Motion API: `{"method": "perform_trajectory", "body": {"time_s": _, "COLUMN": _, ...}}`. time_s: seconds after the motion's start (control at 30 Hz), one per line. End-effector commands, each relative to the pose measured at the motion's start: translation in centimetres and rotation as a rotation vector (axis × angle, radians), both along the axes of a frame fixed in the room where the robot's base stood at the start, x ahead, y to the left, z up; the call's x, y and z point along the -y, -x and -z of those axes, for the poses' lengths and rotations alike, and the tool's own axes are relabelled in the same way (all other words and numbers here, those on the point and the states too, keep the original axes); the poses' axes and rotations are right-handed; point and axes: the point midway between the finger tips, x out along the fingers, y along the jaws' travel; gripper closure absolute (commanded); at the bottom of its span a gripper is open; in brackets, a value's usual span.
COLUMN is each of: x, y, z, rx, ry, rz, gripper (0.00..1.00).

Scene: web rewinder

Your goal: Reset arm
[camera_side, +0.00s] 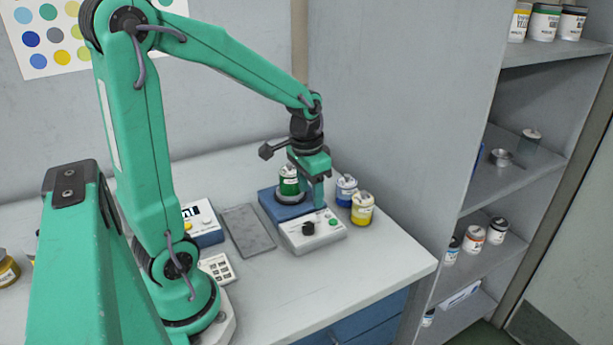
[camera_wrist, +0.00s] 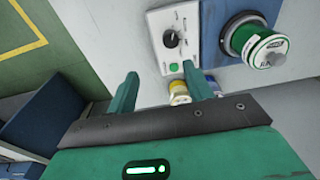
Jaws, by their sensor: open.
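My gripper (camera_side: 318,192) is above the white control box (camera_side: 313,238), fingers pointing down. In the wrist view my gripper (camera_wrist: 160,70) has its two green fingers apart with nothing held between them. The control box (camera_wrist: 154,22) there shows a black knob (camera_wrist: 171,39) and a green button (camera_wrist: 174,67), with the button near the fingertips. I cannot tell whether a finger touches the box. A green-labelled can (camera_side: 289,183) stands on a blue-based device (camera_side: 280,212) just behind the box; it also shows in the wrist view (camera_wrist: 262,46).
A blue can (camera_side: 346,190) and a yellow can (camera_side: 362,209) stand right of my gripper. A grey flat pad (camera_side: 248,230), a blue-and-white box (camera_side: 203,222) and a keypad (camera_side: 217,268) lie left. Grey shelves (camera_side: 535,115) with cans rise at right. The bench's front right is clear.

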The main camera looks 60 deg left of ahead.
Motion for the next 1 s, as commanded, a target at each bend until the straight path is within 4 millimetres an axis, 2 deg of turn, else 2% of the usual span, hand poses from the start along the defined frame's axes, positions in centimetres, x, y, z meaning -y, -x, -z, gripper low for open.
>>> {"method": "perform_trajectory", "body": {"time_s": 0.2, "x": 2.6, "y": 1.6, "z": -3.4, "rx": 0.096, "ry": -0.016, "rz": 0.007, "gripper": 0.49}}
{"method": "perform_trajectory", "body": {"time_s": 0.5, "x": 5.8, "y": 4.5, "z": -6.8, "rx": 0.226, "ry": -0.016, "rz": 0.013, "gripper": 0.49}}
{"method": "perform_trajectory", "body": {"time_s": 0.8, "x": 8.2, "y": 7.6, "z": -9.0, "rx": 0.348, "ry": 0.004, "rz": 0.018, "gripper": 0.49}}
{"method": "perform_trajectory", "body": {"time_s": 1.0, "x": 9.0, "y": 8.9, "z": -9.6, "rx": 0.393, "ry": 0.018, "rz": 0.02, "gripper": 0.49}}
